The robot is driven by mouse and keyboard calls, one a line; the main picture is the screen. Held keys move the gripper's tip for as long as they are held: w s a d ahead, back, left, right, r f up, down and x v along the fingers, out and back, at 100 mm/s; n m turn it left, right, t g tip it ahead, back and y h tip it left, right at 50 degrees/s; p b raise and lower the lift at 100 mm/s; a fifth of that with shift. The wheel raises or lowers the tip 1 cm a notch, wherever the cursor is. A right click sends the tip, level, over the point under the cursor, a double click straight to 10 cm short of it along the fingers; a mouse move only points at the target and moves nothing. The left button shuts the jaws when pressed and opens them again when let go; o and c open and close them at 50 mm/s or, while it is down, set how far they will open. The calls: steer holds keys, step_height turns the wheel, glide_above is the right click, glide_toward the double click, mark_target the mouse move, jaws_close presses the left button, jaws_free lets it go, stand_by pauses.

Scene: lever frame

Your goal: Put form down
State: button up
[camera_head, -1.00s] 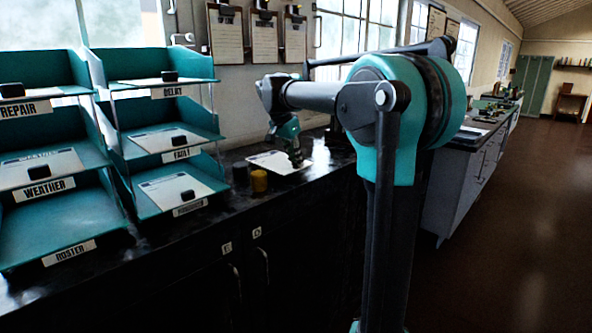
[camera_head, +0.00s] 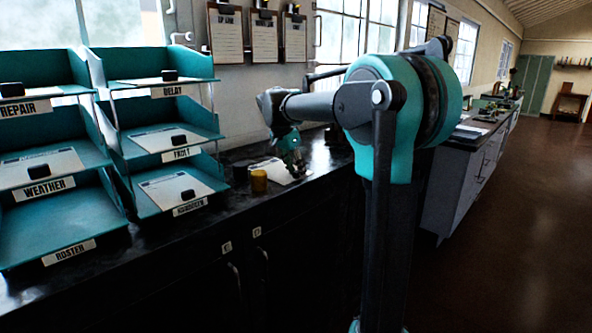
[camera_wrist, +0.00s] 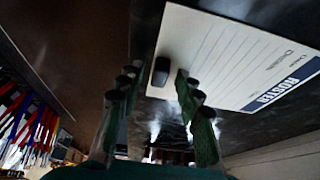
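The form is a white sheet headed ROSTER with a small black block on it. My gripper (camera_head: 295,171) is low over the form's right part. In the wrist view my gripper (camera_wrist: 157,78) has its two fingers apart on either side of the black block (camera_wrist: 161,71), with a gap visible at the left finger. The form looks flat on or very near the counter; my gripper partly hides it in the head view.
Teal tray racks stand at the left; the ROSTER tray (camera_head: 50,225) is empty. Clipboards (camera_head: 264,37) hang on the wall behind. The counter's front edge is close.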

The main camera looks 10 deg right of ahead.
steer(key=v, duration=1.2)
steer(key=shift+r, duration=0.1)
